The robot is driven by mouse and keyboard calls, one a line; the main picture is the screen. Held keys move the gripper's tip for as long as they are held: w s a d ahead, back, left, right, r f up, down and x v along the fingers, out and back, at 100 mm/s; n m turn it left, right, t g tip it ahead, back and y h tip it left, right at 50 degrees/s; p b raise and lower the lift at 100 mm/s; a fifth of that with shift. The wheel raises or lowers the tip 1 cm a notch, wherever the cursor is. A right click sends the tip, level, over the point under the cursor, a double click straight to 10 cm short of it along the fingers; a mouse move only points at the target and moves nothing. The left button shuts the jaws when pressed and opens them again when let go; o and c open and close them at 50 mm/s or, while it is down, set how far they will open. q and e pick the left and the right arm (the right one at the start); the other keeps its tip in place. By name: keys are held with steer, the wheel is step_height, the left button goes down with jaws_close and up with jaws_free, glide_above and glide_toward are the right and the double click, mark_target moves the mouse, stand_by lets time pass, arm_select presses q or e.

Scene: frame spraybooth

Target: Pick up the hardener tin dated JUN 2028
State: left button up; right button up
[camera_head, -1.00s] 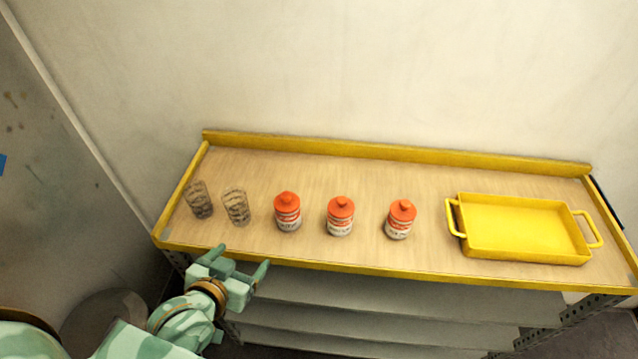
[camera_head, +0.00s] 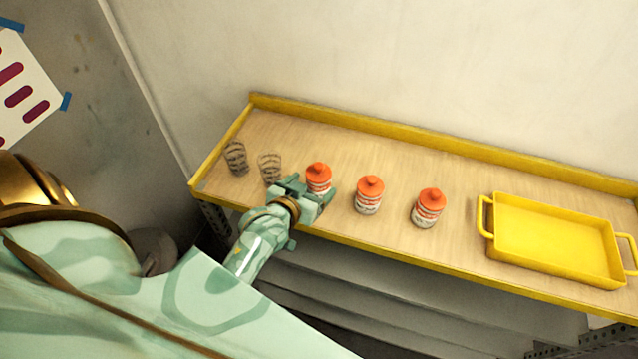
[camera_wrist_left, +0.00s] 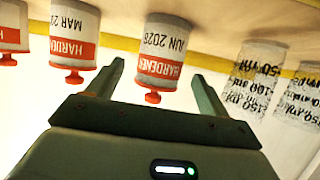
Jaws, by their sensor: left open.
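Three white-and-red hardener tins with orange-red lids stand in a row on the shelf. In the left wrist view, which shows them upside down, the tin (camera_wrist_left: 163,50) in the middle reads JUN and a year that looks like 2028. It appears to be the leftmost tin (camera_head: 319,177) in the head view, its lower part hidden by my gripper. My left gripper (camera_head: 311,187) is open in front of it, with the tin in line between the fingers; contact is not clear. The neighbouring tin (camera_wrist_left: 74,38) reads MAR; its year is partly cut off. My right gripper is out of view.
Two clear measuring cups (camera_head: 236,158) (camera_head: 270,168) stand just left of the tins, close to my left gripper. The middle tin (camera_head: 369,195) and right tin (camera_head: 428,208) stand apart. A yellow tray (camera_head: 555,238) lies at the right. A yellow rim (camera_head: 420,141) edges the shelf.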

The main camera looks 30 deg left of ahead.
arm_select(q)
steer(key=x, duration=0.5)
steer(key=shift+f+b, duration=0.25)
steer(key=shift+b, duration=0.05)
steer(key=shift+s, duration=0.1)
steer(key=shift+c, duration=0.3)
steer(key=c, duration=1.1)
steer(key=shift+r, duration=0.1)
